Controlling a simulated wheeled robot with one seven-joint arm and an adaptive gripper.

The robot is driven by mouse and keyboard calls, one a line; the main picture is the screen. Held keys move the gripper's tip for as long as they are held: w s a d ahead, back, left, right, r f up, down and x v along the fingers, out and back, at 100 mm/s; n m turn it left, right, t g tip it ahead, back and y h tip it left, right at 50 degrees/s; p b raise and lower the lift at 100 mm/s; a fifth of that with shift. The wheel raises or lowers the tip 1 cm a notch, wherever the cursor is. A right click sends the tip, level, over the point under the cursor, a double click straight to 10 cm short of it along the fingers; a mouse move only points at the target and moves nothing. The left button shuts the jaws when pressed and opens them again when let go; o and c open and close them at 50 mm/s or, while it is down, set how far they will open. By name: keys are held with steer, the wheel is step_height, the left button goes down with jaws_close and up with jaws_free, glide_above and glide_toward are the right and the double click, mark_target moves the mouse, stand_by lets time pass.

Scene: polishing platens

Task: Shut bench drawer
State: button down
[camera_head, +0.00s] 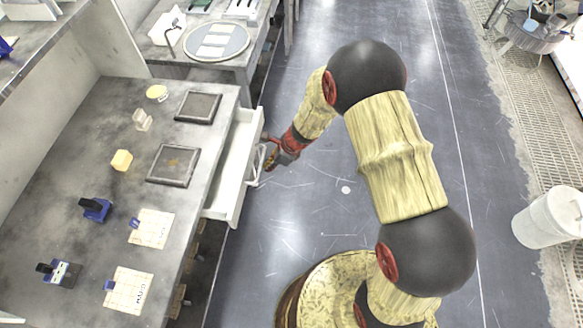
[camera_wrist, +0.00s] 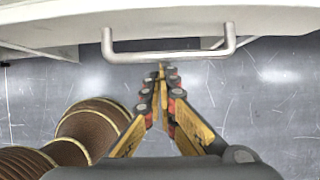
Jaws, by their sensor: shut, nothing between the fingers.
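The bench drawer (camera_head: 234,168) is white and stands partly pulled out from the right side of the grey bench (camera_head: 200,215) in the head view. In the wrist view its white front (camera_wrist: 200,20) fills the top and carries a grey bar handle (camera_wrist: 170,57). My gripper (camera_head: 270,162) is just right of the drawer front, at the handle. In the wrist view my gripper (camera_wrist: 162,70) is shut and empty, with its fingertips close to the underside of the handle bar. I cannot tell whether they touch it.
A white bucket (camera_head: 548,217) stands at the right.

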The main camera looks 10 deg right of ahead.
mark_target(244, 163)
steer(key=w+a, duration=0.1)
steer(key=a, duration=0.2)
steer(key=w+a+p, duration=0.1)
steer(key=a, duration=0.2)
steer(key=w+a, duration=0.1)
steer(key=a, duration=0.2)
steer(key=shift+a+p, duration=0.1)
steer(key=shift+p, duration=0.2)
